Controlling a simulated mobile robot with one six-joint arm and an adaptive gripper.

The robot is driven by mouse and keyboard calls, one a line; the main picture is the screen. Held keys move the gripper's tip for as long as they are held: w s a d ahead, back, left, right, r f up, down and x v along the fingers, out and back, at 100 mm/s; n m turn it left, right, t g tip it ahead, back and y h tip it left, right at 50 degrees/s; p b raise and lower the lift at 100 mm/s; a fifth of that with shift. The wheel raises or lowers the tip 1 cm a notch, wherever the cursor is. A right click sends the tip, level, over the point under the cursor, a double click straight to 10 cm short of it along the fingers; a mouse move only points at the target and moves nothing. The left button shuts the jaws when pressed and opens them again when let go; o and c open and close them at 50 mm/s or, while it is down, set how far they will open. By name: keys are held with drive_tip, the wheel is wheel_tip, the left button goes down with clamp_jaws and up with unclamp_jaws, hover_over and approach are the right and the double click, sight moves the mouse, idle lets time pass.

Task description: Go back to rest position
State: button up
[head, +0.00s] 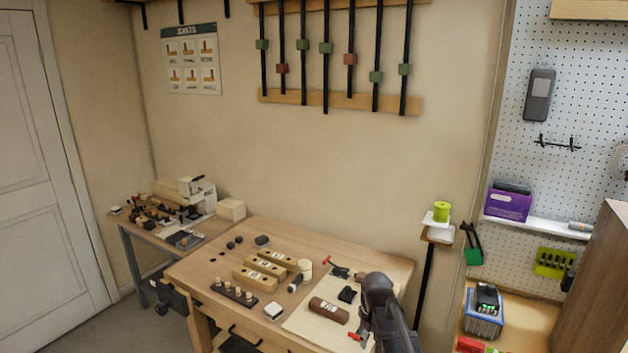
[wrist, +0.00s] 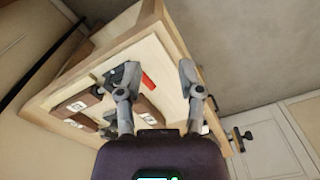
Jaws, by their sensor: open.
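My gripper (wrist: 157,82) shows in the wrist view with its two grey fingers spread apart and nothing held between them. The wooden workbench (wrist: 157,25) lies beyond the fingers, tilted in this view. In the head view my dark arm reaches over the right end of the workbench (head: 225,262), and the fingertips cannot be made out there. A brown block with a pale label (head: 328,310) lies on a pale board (head: 300,320) beside my arm. A red-handled tool (wrist: 148,80) shows between the fingers in the wrist view.
Wooden blocks (head: 262,270) and a peg rack (head: 234,293) sit mid-bench. A side table with a machine (head: 200,195) stands at left. A stand with a green spool (head: 441,211) and a pegboard (head: 555,120) are at right. The wall above the bench is open below the clamps (head: 326,70).

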drive_tip(key=s+d+m, duration=0.1)
drive_tip(key=s+m, duration=0.5)
drive_tip(key=s, duration=0.5)
drive_tip(key=shift+s+d, duration=0.2)
drive_tip(key=shift+d, duration=0.05)
